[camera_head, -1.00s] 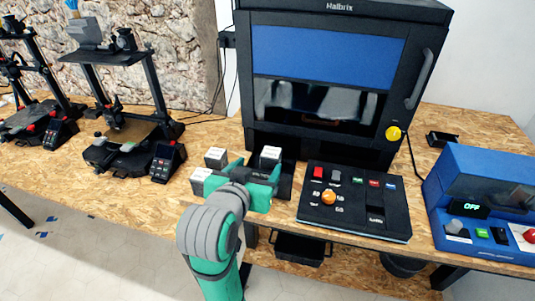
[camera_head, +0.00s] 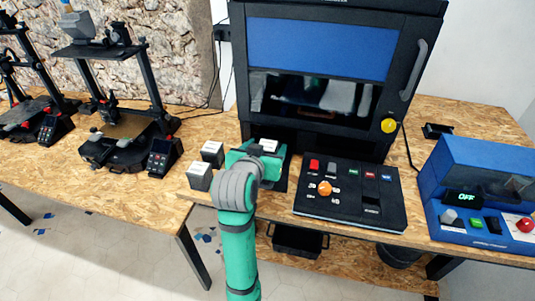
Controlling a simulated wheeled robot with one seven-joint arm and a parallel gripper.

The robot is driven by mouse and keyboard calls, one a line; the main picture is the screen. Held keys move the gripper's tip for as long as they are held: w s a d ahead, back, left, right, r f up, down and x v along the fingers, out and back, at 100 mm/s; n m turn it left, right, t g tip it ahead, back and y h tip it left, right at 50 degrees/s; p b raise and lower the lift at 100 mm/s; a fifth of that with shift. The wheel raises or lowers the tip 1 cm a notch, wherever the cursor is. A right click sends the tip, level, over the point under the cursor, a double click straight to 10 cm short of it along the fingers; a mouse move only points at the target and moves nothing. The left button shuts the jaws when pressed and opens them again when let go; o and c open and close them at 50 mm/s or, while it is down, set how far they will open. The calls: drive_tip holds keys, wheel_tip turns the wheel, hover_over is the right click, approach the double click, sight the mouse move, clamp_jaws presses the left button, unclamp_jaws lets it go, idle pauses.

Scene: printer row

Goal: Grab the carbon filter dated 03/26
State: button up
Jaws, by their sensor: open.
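Three small grey box-shaped filters with white tops stand near the front of the wooden bench. One filter (camera_head: 212,152) is at the back left and another (camera_head: 199,176) is at the front left. A third filter (camera_head: 268,145) shows just behind my gripper (camera_head: 258,154). My gripper is open and reaches over the bench at this third filter; my wrist hides much of that spot. I cannot tell whether the fingers are around it or touching it. The date labels are too small to read, so I cannot tell which filter is dated 03/26.
A large black machine (camera_head: 320,130) with a blue panel stands behind. A control panel (camera_head: 350,200) lies right of my gripper, with a blue device (camera_head: 480,195) farther right. Printers (camera_head: 125,150) stand left. Bare bench (camera_head: 172,190) lies left of the filters.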

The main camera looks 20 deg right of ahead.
drive_tip(key=shift+w, duration=0.1)
drive_tip(key=shift+c, duration=0.3)
drive_tip(key=c, duration=1.1)
drive_tip(key=shift+c, duration=0.2)
